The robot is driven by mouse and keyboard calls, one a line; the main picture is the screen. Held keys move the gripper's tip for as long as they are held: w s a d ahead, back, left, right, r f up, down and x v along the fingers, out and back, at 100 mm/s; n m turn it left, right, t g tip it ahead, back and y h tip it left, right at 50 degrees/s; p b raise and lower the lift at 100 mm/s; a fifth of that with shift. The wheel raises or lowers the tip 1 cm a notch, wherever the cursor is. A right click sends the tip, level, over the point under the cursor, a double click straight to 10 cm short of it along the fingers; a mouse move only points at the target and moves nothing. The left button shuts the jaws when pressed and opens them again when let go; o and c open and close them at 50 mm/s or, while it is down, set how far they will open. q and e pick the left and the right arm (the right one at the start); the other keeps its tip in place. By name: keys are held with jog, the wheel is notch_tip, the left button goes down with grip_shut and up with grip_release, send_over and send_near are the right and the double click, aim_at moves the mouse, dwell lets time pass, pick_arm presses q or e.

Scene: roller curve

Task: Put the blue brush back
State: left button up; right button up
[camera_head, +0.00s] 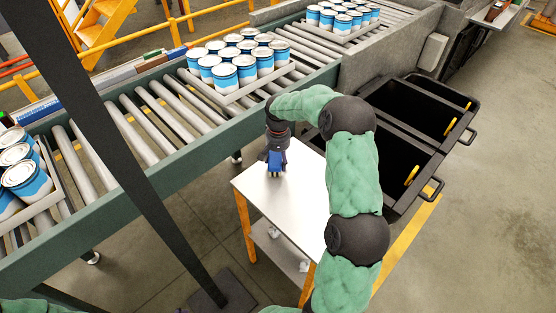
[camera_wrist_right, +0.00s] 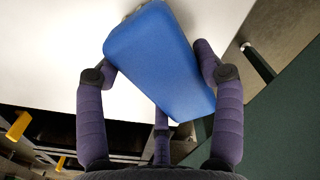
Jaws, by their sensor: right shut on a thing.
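The blue brush (camera_wrist_right: 160,60) is between the fingers of my right gripper (camera_wrist_right: 160,75), which is shut on it. In the head view the right gripper (camera_head: 276,163) points down at the far part of the white table (camera_head: 300,195), with the brush's blue just visible there. I cannot tell whether the brush touches the tabletop. The fingers hide part of it. Only a small dark purple tip, which seems to be my left gripper (camera_head: 181,310), shows at the bottom edge of the head view; its jaws cannot be made out.
A roller conveyor (camera_head: 150,120) runs behind the table, carrying trays of blue and white cans (camera_head: 235,62). Black bins (camera_head: 395,155) with yellow parts stand to the right of the table. A dark post (camera_head: 130,160) crosses the left side. The near tabletop looks clear.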

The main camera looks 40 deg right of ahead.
aim_at(278, 155)
jog(key=o, duration=1.1)
jog(key=shift+f, duration=0.1)
notch_tip(278, 155, up, 12)
jog(key=p, duration=0.4)
